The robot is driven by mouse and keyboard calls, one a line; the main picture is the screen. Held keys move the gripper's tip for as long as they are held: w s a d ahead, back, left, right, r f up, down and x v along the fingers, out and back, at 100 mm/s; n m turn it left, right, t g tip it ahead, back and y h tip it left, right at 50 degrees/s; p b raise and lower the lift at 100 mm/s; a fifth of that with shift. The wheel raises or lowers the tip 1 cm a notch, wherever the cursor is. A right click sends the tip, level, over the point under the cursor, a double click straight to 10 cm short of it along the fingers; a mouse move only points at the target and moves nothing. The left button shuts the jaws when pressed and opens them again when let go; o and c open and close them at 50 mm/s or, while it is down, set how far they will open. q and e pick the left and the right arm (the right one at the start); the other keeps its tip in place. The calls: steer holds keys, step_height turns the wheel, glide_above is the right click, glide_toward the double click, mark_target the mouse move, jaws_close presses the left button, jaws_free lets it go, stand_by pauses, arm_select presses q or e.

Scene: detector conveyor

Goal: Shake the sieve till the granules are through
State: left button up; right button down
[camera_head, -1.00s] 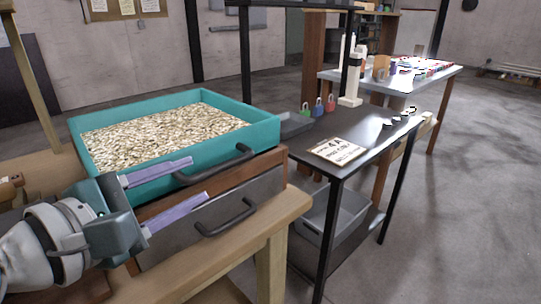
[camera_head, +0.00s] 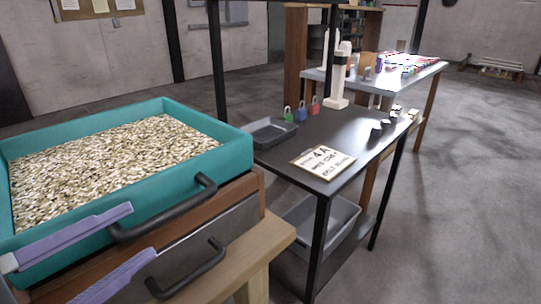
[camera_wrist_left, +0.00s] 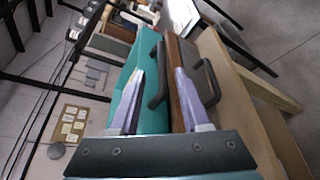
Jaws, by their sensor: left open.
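The sieve is a teal tray (camera_head: 228,138) filled with pale, elongated granules (camera_head: 105,160). It sits on top of a wooden box with a grey front (camera_head: 205,250), and each has a dark handle. My left gripper (camera_head: 143,230) is open in front of the upper handle (camera_head: 165,215), its two purple fingers spread and empty. In the left wrist view the fingers (camera_wrist_left: 158,85) point toward the same dark handle (camera_wrist_left: 157,72), apart from it as far as I can tell. My right gripper is not in view.
A dark side table (camera_head: 350,128) stands to the right with a paper sign (camera_head: 322,161), a grey tray (camera_head: 270,133) and small coloured padlocks (camera_head: 301,110). A grey bin (camera_head: 325,225) is on its lower shelf. The floor at right is clear.

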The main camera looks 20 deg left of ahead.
mark_target(172, 213)
arm_select(q)
steer(key=p+x, duration=0.1)
steer(key=x, duration=0.8)
steer(key=shift+f, duration=0.1)
jaws_close()
stand_by(1.3)
